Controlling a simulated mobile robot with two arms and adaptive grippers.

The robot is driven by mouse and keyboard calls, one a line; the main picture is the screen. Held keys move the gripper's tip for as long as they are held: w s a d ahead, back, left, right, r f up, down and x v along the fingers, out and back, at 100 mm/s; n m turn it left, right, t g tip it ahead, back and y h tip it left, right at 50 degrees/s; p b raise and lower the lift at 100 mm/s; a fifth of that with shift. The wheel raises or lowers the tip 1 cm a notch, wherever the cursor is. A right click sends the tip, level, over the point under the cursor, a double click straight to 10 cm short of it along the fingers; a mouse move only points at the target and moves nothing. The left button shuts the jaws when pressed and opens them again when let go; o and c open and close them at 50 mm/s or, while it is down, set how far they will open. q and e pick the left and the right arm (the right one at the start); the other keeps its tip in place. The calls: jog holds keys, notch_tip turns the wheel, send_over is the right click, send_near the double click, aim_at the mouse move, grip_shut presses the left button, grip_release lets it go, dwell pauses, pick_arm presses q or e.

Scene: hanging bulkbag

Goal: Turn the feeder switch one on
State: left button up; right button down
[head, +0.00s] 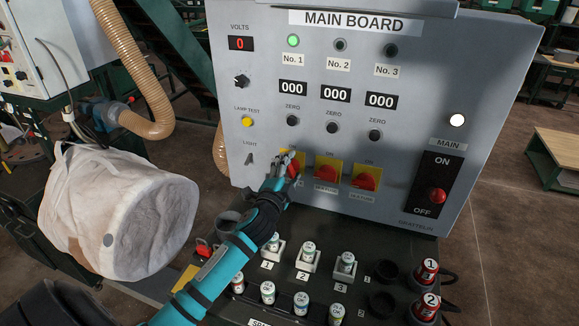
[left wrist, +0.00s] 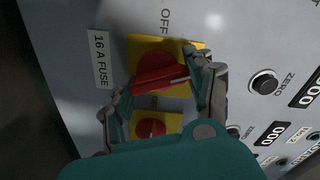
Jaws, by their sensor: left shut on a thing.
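Feeder switch one, a red knob on a yellow plate, is at the left of a row of three on the main board (head: 473,90); in the head view my left gripper (head: 288,163) largely covers it. In the left wrist view the knob (left wrist: 155,80) lies between the two fingers of my left gripper (left wrist: 158,88), which is shut on it. The knob's white mark points right, away from the OFF label (left wrist: 165,20) above it. Above the switches, the No. 1 lamp (head: 293,41) glows green; the No. 2 and No. 3 lamps are dark. My right gripper is out of view.
Feeder switches two (head: 325,173) and three (head: 366,178) sit close to the right. The black MAIN switch (head: 436,193) is farther right.

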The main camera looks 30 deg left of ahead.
pick_arm(q)
jog(key=m, duration=0.4)
jog(key=shift+p, duration=0.4)
jog(key=shift+d+f+m, duration=0.1)
jog(key=shift+m, duration=0.2)
jog(key=o, duration=1.2)
jog(key=v, duration=1.2)
jog(key=shift+f, duration=0.1)
